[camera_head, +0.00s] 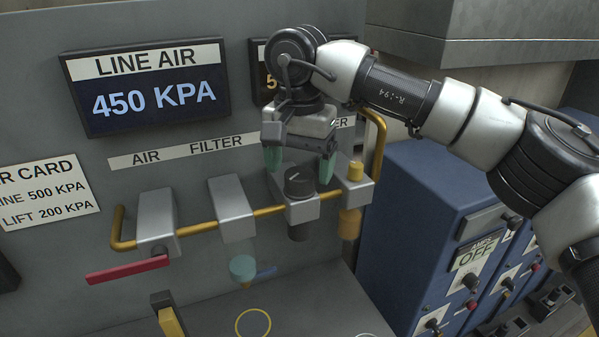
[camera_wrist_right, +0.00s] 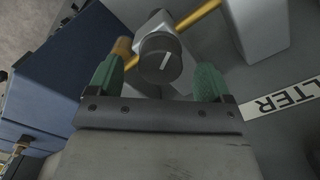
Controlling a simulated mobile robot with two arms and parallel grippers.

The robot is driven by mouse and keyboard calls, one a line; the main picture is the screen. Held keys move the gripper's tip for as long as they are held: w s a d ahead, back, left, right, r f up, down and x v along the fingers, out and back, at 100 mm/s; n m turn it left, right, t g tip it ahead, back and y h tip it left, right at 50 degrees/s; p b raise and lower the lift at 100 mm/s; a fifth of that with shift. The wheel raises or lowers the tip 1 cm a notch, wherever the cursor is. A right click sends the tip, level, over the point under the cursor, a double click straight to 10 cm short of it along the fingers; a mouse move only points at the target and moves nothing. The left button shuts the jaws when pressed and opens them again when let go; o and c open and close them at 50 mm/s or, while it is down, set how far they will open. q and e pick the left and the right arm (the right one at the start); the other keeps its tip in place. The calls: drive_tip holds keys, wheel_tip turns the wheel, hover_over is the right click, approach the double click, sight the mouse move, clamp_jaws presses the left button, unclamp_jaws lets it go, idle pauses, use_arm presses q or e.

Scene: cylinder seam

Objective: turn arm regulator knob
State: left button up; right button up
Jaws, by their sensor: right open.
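The regulator knob (camera_head: 299,183) is a dark round knob with a pale pointer line, on top of a grey block on the brass air pipe. In the right wrist view the knob (camera_wrist_right: 160,58) shows between and beyond the two green fingertips (camera_wrist_right: 157,78), with clear gaps on both sides. I see no contact. The LINE AIR display (camera_head: 148,84) reads 450 KPA. My left gripper is not in view.
A brass pipe (camera_head: 200,228) runs along the panel through several grey blocks. A red lever (camera_head: 127,270) sticks out at left. A blue cabinet (camera_head: 420,215) stands at right. An AIR CARD (camera_head: 45,192) gives LINE 500 KPA.

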drive_tip(key=shift+f, duration=1.35)
drive_tip(key=shift+c, duration=0.5)
drive_tip(key=c, duration=0.8)
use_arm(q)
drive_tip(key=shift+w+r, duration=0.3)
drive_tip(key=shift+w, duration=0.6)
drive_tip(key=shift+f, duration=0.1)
use_arm(e)
drive_tip(key=shift+m, duration=0.3)
drive_tip(key=m+b, duration=0.1)
drive_tip(key=m, duration=0.2)
use_arm(q)
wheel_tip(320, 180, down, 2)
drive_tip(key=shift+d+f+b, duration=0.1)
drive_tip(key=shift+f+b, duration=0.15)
drive_tip(key=shift+b, duration=0.45)
use_arm(e)
drive_tip(key=m, duration=0.4)
drive_tip(key=shift+r+m, duration=0.1)
drive_tip(key=shift+m, duration=0.3)
